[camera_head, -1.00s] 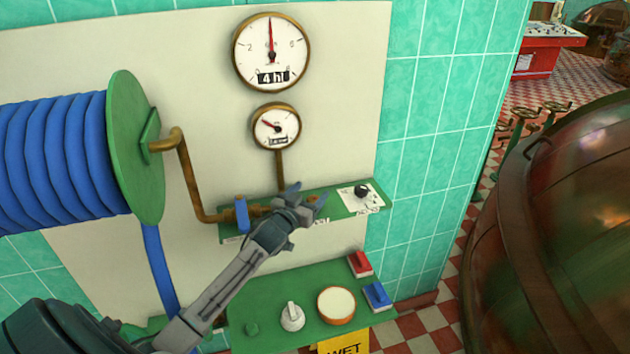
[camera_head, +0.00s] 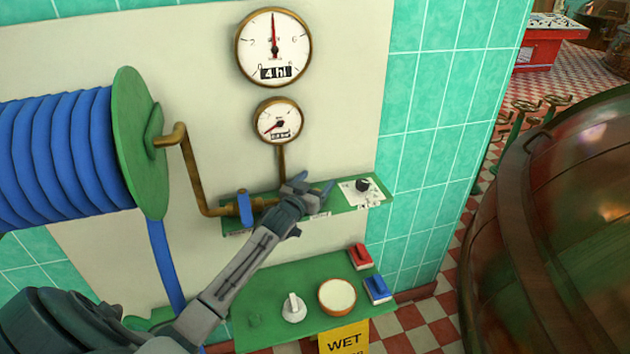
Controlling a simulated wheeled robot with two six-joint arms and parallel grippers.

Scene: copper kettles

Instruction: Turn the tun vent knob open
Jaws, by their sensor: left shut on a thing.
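My left gripper (camera_head: 311,188) is at the green shelf on the wall panel, at the end of the brass pipe. It is shut on a small blue handle (camera_head: 327,190), mostly hidden by the fingers. A black knob (camera_head: 362,186) on a white marked plate sits just right of the gripper, apart from it. The labels are too small to read, so I cannot tell which of these is named the tun vent. My right gripper is not in view.
A blue valve lever (camera_head: 245,207) sits on the pipe left of the gripper. Two gauges (camera_head: 273,48) (camera_head: 279,121) hang above. A blue hose reel (camera_head: 60,160) is at left. Red and blue switches (camera_head: 360,256) (camera_head: 377,290) stand on the bench. A copper vessel (camera_head: 550,230) is at right.

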